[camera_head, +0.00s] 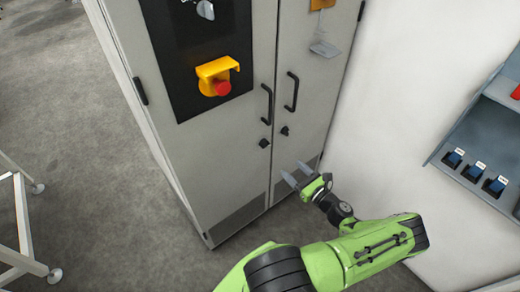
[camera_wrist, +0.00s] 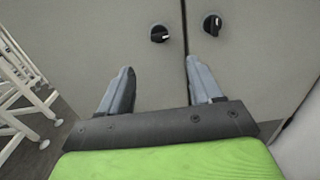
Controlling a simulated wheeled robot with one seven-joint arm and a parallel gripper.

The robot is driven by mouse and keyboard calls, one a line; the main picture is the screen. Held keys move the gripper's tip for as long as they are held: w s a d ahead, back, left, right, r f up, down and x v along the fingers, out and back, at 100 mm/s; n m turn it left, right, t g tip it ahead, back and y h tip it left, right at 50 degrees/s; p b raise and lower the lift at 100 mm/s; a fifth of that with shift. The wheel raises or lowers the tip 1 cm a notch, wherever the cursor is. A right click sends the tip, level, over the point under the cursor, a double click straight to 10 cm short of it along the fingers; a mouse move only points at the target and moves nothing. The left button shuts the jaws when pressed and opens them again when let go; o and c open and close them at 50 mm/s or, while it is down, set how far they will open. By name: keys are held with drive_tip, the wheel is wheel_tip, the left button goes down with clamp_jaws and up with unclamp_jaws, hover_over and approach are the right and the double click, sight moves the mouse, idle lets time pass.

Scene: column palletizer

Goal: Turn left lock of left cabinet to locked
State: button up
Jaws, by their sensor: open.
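The left cabinet is a tall light grey two-door cabinet (camera_head: 215,155). Its left lock (camera_head: 264,143) is a small black knob below the left door's handle; it also shows in the wrist view (camera_wrist: 159,34), with a light mark on it. The right lock (camera_head: 284,130) sits on the right door and shows in the wrist view (camera_wrist: 212,24). My gripper (camera_head: 297,174) is open and empty in front of the doors, below and right of the left lock in the head view. In the wrist view its fingers (camera_wrist: 163,82) point at the doors, below both locks and apart from them.
Black handles (camera_head: 267,104) (camera_head: 292,92) stick out above the locks. A red emergency button (camera_head: 222,88) under a yellow guard is on the left door. A panel with blue switches (camera_head: 472,172) is at right. White frames (camera_head: 22,230) stand at left; the floor between is clear.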

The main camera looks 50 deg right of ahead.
sight(267, 146)
drive_tip(key=b+x, duration=0.1)
drive_tip(key=x, duration=1.3)
drive_tip(key=shift+w+f+b, duration=0.1)
drive_tip(key=shift+w+b, duration=0.1)
drive_tip(key=shift+b, duration=0.2)
drive_tip(key=c, duration=1)
drive_tip(key=shift+c, duration=0.2)
